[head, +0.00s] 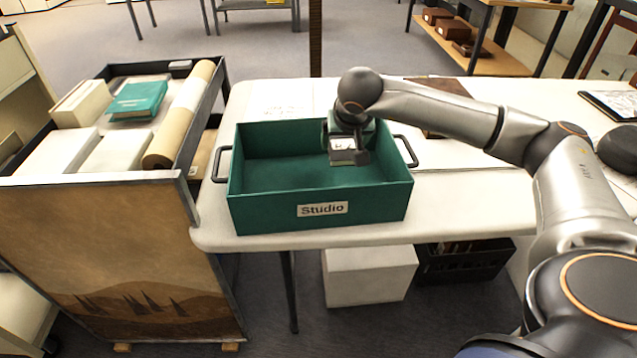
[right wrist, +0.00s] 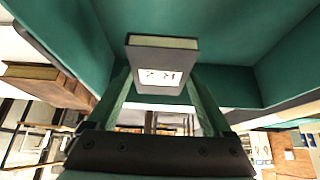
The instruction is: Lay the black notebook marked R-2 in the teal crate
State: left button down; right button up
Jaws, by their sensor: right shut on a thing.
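The teal crate (head: 320,205), labelled "Studio", stands on the white table; its bare floor shows on the left. My right gripper (head: 344,140) is over the right part of the crate, pointing down and shut on the black notebook (head: 343,158). In the right wrist view the notebook (right wrist: 162,42) is between the fingertips (right wrist: 160,78), its white label reading R-2 upside down. Teal crate walls (right wrist: 225,45) surround it in that view. I cannot tell whether the notebook touches the crate floor. My left gripper is not in view.
The crate has dark side handles (head: 220,164). At left a cart (head: 188,185) holds white boxes, a teal book (head: 138,100) and a tan roll (head: 180,115). A white box (head: 368,275) and a black crate (head: 465,262) are under the table.

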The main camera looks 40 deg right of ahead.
aim_at(349, 162)
notch_tip(349, 162, down, 10)
jog(key=shift+s+r+b, duration=0.1)
jog(key=shift+b, duration=0.55)
jog(key=shift+f, duration=0.25)
jog(key=o, duration=1.2)
jog(key=shift+r, duration=0.1)
jog(key=shift+r, duration=0.25)
jog(key=p+v, duration=0.1)
jog(key=v, duration=1)
jog(key=shift+s+a+r, duration=0.2)
jog(key=shift+s+r, duration=0.05)
